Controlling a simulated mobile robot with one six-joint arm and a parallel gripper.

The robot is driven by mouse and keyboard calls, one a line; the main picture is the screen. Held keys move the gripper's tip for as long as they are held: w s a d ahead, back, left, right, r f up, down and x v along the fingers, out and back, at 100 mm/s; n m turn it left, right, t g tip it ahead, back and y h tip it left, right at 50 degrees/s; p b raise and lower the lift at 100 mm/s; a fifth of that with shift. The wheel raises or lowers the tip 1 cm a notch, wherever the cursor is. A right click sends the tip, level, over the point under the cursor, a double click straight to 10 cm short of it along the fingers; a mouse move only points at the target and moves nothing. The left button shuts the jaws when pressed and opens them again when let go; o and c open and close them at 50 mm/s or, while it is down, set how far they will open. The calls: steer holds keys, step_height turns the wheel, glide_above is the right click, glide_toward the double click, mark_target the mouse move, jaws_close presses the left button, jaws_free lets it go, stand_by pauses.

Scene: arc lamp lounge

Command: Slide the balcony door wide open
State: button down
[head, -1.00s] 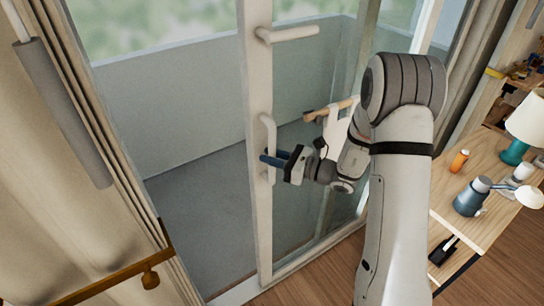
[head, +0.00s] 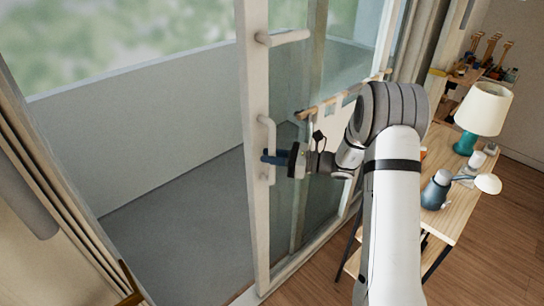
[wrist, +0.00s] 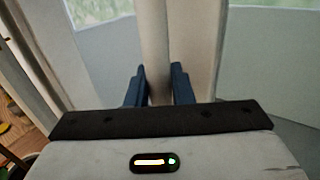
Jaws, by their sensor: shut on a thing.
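The balcony door (head: 256,210) is a sliding glass panel in a white frame, and its leading edge stands upright near the middle of the head view. A wide open gap to its left shows the balcony floor (head: 180,215). A white vertical pull handle (head: 268,125) is on the door's edge. My gripper (head: 270,159) has its blue fingers closed around the lower part of this handle. In the wrist view the handle (wrist: 156,50) runs between the two fingertips (wrist: 158,88), with the door's edge (wrist: 202,50) close by on the right.
A second lever-like handle (head: 285,37) sticks out higher on the door. A wooden bar (head: 325,105) is behind my wrist. A beige curtain (head: 30,190) hangs at far left.

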steer(key=shift+w+d, duration=0.25)
steer(key=c, duration=1.4)
jaws_free()
steer(key=shift+w+d, duration=0.1)
steer(key=shift+c, duration=0.2)
steer(key=shift+o, duration=0.6)
steer(key=b+v, duration=0.1)
steer(key=v, duration=0.6)
steer(key=shift+d+b, duration=0.35)
steer(key=shift+d, duration=0.05)
